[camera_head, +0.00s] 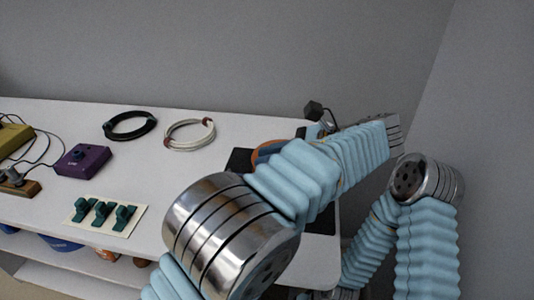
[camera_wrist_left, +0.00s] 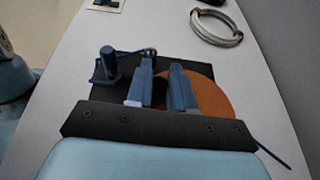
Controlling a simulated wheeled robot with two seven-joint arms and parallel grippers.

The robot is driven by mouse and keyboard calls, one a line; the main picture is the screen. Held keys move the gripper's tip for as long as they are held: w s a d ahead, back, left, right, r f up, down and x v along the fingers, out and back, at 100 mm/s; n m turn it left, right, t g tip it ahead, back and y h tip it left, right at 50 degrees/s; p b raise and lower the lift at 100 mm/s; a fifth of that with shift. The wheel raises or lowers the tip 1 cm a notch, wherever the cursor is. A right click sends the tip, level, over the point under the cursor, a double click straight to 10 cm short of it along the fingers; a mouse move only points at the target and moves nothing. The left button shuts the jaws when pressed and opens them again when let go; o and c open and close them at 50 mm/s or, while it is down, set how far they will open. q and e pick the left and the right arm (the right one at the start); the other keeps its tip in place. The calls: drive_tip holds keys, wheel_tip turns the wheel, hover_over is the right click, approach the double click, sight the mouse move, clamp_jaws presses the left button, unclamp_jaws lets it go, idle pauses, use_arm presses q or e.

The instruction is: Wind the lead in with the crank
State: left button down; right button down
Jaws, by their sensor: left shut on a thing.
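My left gripper (camera_wrist_left: 163,84) is over the orange disc of a reel (camera_wrist_left: 215,98) in the left wrist view. Its two fingers stand a little apart and are shut on what I take to be the crank's grip, which is mostly hidden between them. The reel sits on a black base (camera_wrist_left: 88,92). A dark blue post (camera_wrist_left: 108,63) with blue cord looped beside it stands on that base. More blue cord (camera_wrist_left: 271,153) shows at the lower right. In the head view, my forearm hides the gripper and most of the orange reel (camera_head: 266,150). My right gripper is out of view.
On the white table (camera_head: 165,178) lie a black coil (camera_head: 111,129), a white coil (camera_head: 180,147), a purple box (camera_head: 82,163) and a card with green clips (camera_head: 137,222). A yellow device (camera_head: 12,138) is at the far left. The table's right end is close.

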use_arm(q)
drive_tip(key=shift+s+d+n+g+y, duration=0.1)
drive_tip(key=shift+d+n+g+y, duration=0.1)
drive_tip(key=shift+n+g, duration=0.35)
drive_tip(key=shift+s+d+n+g+y, duration=0.1)
drive_tip(key=shift+d+n+g, duration=0.05)
drive_tip(key=shift+n+g, duration=0.35)
drive_tip(key=c, duration=1.1)
unclamp_jaws()
drive_tip(key=shift+r, duration=0.1)
drive_tip(key=shift+r, duration=0.6)
drive_tip(key=s+r, duration=0.7)
drive_tip(key=s, duration=0.2)
drive_tip(key=s+a+r, duration=0.1)
drive_tip(key=s+r, duration=0.3)
drive_tip(key=s, duration=0.1)
drive_tip(key=shift+a+r, duration=0.1)
drive_tip(key=shift+r, duration=0.2)
